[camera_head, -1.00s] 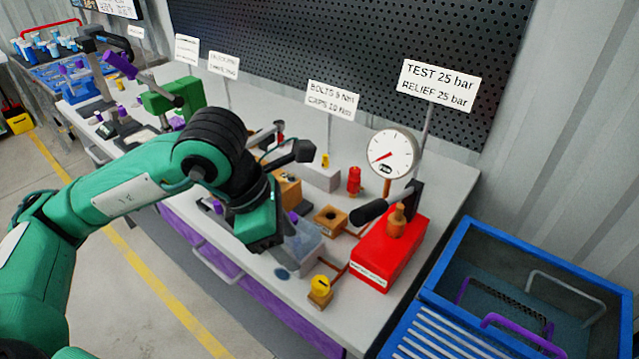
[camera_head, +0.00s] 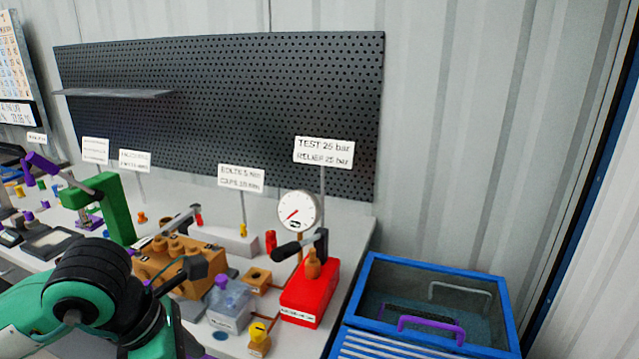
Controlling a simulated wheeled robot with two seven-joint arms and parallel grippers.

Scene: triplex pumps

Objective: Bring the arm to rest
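One green arm of mine with a black wrist joint comes in from the lower left in the head view. Its gripper end is at the bottom edge, in front of the bench. The fingers are cut off or hidden behind the arm links, so their state does not show. The other arm is not in view. The bench (camera_head: 352,262) behind the arm bears an orange-brown pump block (camera_head: 168,262), partly hidden by the arm, and a red test pump box (camera_head: 309,295) with a black lever. A white gauge (camera_head: 298,211) stands behind the red box.
A clear bin (camera_head: 230,306) and a yellow-topped fitting (camera_head: 259,338) stand near the bench front. A blue-framed crate (camera_head: 365,290) with purple and grey handles is at the right. A green press (camera_head: 112,207) stands at the left. A black pegboard (camera_head: 230,110) rises behind.

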